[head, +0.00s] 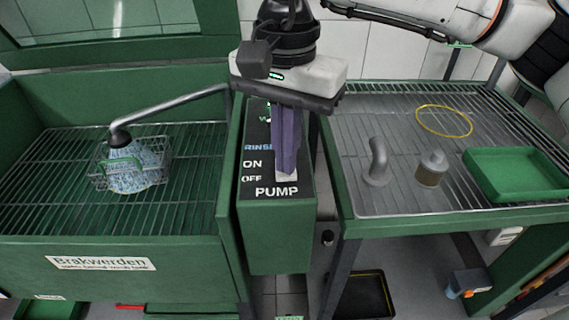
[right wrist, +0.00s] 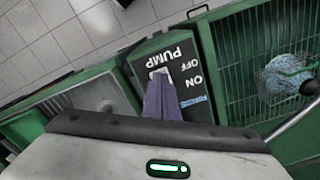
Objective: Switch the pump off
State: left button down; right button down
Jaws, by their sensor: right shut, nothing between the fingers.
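The pump panel (head: 252,215) is a green box with a black face lettered RINSE, ON, OFF and PUMP, between the wash basin and the drain table. A pale switch piece (head: 287,176) shows beside OFF, just above the word PUMP. My right gripper (head: 285,168) points down with its purple fingers closed and empty, over the switch area and covering part of it. In the right wrist view the fingertips (right wrist: 157,80) are at the pale piece (right wrist: 160,72); I cannot tell whether they touch it. My left gripper is not in view.
In the basin (head: 40,205), a bent pipe (head: 170,107) ends over a wire basket (head: 160,175), with a bluish spray cone (head: 133,170) below it. The drain table (head: 400,200) holds a grey hooked part (head: 377,160), a small cylinder (head: 431,170), a yellow ring (head: 444,107) and a green tray (head: 520,200).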

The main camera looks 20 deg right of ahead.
jog(key=shift+f+b, duration=0.4)
jog(key=shift+f, duration=0.1)
dwell(0.3)
jog(key=shift+r+p, duration=2.5)
jog(key=shift+r, duration=1.05)
